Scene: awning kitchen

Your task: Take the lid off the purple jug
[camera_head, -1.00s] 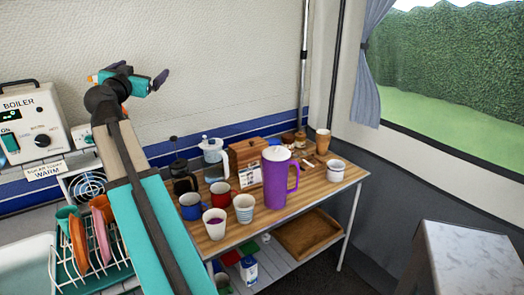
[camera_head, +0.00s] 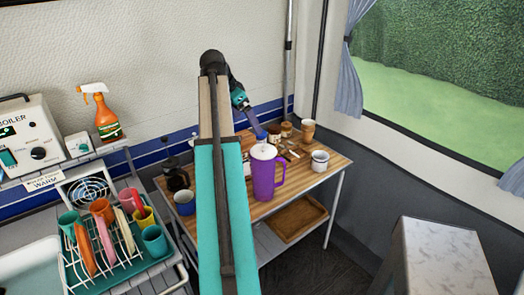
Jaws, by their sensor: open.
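The purple jug (camera_head: 263,181) stands upright on the wooden top of the small table, its handle to the right. Its pale lid (camera_head: 264,151) is on it. My gripper (camera_head: 261,134) points down over the jug with its fingers just above the lid in the picture. The fingers look close to the lid's top, but I cannot tell whether they touch it. The gripper is open, and nothing shows between its fingers. My arm hides the part of the table left of the jug.
A white cup (camera_head: 320,160), a tan cup (camera_head: 308,130) and small jars (camera_head: 286,129) stand right of and behind the jug. A blue mug (camera_head: 184,202) and a dark coffee press (camera_head: 177,176) stand left of my arm. A dish rack (camera_head: 101,243) is at lower left.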

